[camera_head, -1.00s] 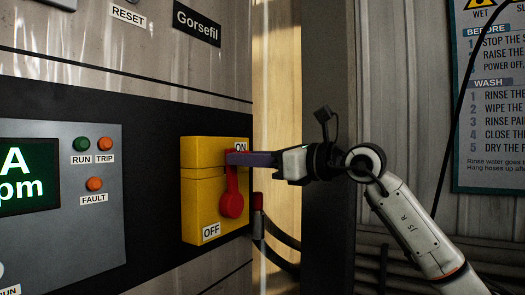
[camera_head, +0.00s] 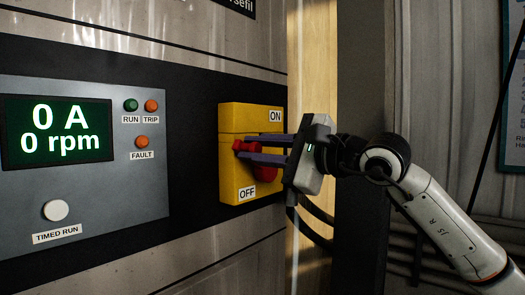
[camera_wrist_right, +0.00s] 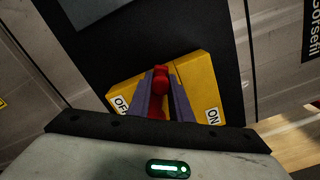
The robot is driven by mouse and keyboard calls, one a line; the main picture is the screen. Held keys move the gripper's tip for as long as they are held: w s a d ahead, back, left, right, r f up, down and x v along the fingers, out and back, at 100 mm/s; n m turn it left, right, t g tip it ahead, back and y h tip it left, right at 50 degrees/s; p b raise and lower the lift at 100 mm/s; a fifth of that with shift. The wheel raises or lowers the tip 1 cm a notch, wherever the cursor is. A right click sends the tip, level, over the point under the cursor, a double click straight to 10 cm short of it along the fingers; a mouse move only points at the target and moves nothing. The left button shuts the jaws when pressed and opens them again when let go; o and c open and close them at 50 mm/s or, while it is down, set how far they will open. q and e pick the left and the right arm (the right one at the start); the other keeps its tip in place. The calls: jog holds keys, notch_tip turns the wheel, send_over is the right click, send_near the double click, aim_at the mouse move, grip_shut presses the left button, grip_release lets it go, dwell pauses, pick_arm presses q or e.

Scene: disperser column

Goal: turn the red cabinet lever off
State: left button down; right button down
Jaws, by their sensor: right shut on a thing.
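The yellow cabinet switch box (camera_head: 230,120) sits on the dark band of the cabinet, with ON at its upper right and OFF at its lower left. Its red lever (camera_head: 265,174) has its round hub low on the right and its handle end to the upper left, between the labels. My right gripper (camera_head: 243,147) is shut on the handle, with a purple finger above and below it. In the right wrist view the red lever (camera_wrist_right: 160,78) shows between the two fingers, and the yellow box (camera_wrist_right: 205,85) lies behind. My left gripper is not in view.
A grey panel (camera_head: 180,185) on the left has a display (camera_head: 60,130) reading 0 A and 0 rpm, RUN, TRIP and FAULT lamps, and a TIMED RUN button (camera_head: 55,210). Dark cables (camera_head: 315,212) hang close to the box's right side.

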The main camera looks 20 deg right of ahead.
aim_at(252, 164)
jog(key=f+n+b, duration=0.1)
jog(key=f+n, duration=0.1)
jog(key=a+f+n+b, duration=0.1)
jog(key=f+n+b, duration=0.2)
jog(key=n, duration=0.1)
jog(key=shift+s+a+f+b, duration=0.15)
jog(key=shift+s+f+b, duration=0.2)
jog(key=shift+s+f, duration=0.05)
dwell(0.3)
jog(key=c, duration=1.6)
grip_release()
